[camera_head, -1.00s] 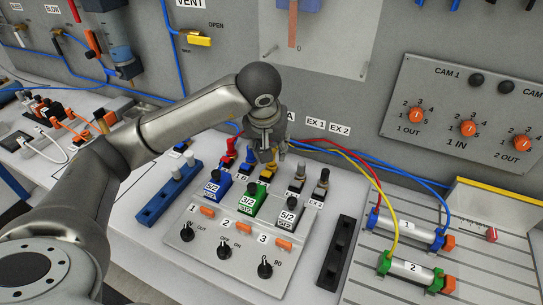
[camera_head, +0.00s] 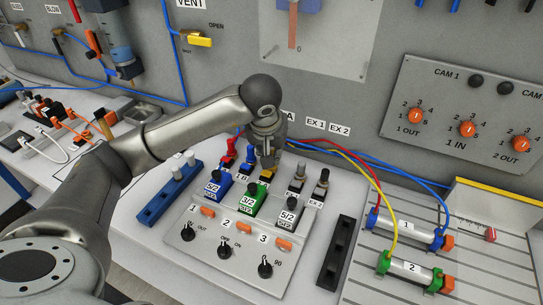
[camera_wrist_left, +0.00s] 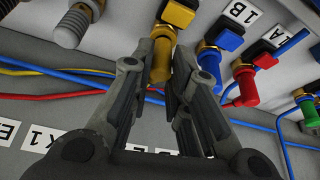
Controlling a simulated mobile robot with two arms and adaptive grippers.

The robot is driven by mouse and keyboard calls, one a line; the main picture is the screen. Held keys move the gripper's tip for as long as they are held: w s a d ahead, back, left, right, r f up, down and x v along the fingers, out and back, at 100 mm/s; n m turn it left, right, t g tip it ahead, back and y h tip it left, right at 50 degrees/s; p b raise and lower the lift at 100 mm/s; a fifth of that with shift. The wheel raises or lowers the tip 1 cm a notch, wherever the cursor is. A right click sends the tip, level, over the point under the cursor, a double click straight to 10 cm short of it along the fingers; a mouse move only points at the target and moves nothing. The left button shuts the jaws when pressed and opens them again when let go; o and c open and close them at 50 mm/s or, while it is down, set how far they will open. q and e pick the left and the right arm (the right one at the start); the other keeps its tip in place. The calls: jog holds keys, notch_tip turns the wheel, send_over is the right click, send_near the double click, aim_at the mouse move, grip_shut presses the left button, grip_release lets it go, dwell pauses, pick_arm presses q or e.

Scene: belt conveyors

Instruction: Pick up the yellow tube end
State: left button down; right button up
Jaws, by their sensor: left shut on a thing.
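In the head view my left gripper (camera_head: 269,160) points down behind the green valve block (camera_head: 253,203) and mostly hides the tube end. The tube end still stands at its fitting. My right gripper is not in view.
Red (camera_wrist_left: 245,85) and blue (camera_wrist_left: 209,65) tube ends stand close beside in the left wrist view. Blue, red and yellow tubes run to the cylinders (camera_head: 408,230) at right. Knobs and orange switches stand on the sloped panel (camera_head: 215,250) in front.

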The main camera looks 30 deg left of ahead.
pick_arm(q)
jog(key=shift+r, duration=0.35)
notch_tip(320, 180, up, 2)
jog(key=s+d+r, duration=0.5)
jog(key=s+r, duration=0.5)
jog(key=s, duration=0.3)
jog(key=shift+r+b, duration=0.15)
jog(key=shift+b, duration=0.2)
